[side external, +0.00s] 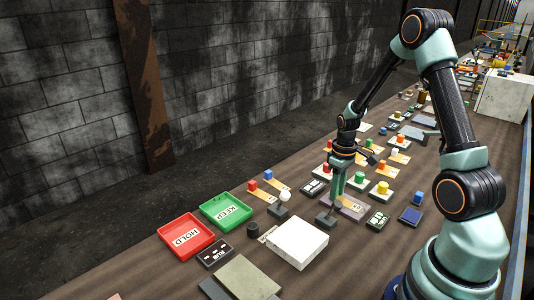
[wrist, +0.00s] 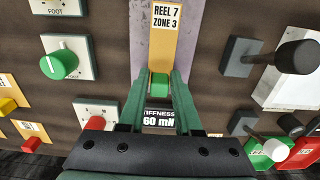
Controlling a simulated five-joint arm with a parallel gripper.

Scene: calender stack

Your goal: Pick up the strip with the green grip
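In the wrist view, the strip (wrist: 165,45) is yellow with a label reading "REEL 7 ZONE 3" and lies on a purple-grey plate (wrist: 142,30). Its green grip (wrist: 159,86) stands at its near end. My gripper (wrist: 160,76) has one green finger on each side of this grip, with no clear gap showing on either side; it looks shut on it. The strip still lies flat along the plate. In the side view, my gripper (side external: 337,194) points down over the purple-grey plate (side external: 352,213), and its fingers hide most of the grip.
In the wrist view, a display (wrist: 160,118) reads "60 mN" close in front of the grip. A green knob (wrist: 62,64) stands left, a dark knob (wrist: 295,57) right. In the side view, a white box (side external: 296,243), green tray (side external: 225,211) and red tray (side external: 186,238) lie left.

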